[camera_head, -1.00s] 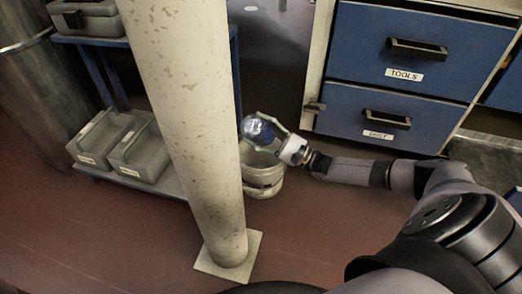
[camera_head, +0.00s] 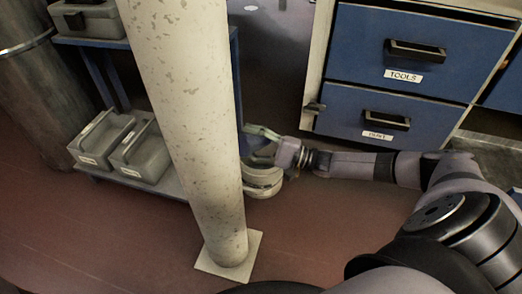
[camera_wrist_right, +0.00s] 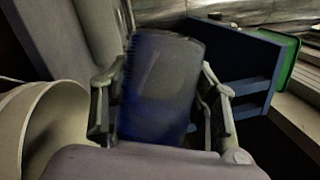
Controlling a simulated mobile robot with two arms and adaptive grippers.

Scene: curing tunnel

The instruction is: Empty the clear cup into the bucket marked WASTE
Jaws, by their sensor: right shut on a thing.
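My right gripper (camera_head: 258,146) is shut on the clear cup (camera_head: 266,151), which looks bluish and is mostly hidden by the fingers and the pillar in the head view. In the right wrist view the cup (camera_wrist_right: 160,88) sits between the two fingers, dark with a blue tint. Whether anything is left in it I cannot tell. The pale bucket (camera_head: 263,185) stands on the floor directly below the gripper, partly behind the pillar. Its round rim also shows at the left of the wrist view (camera_wrist_right: 70,92). No marking on it is readable. My left gripper is not in view.
A thick pale pillar (camera_head: 185,110) stands just left of the bucket. Behind it is a blue shelf with grey bins (camera_head: 139,157). A blue drawer cabinet (camera_head: 421,50) marked TOOLS stands at the right. Reddish floor in front is clear.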

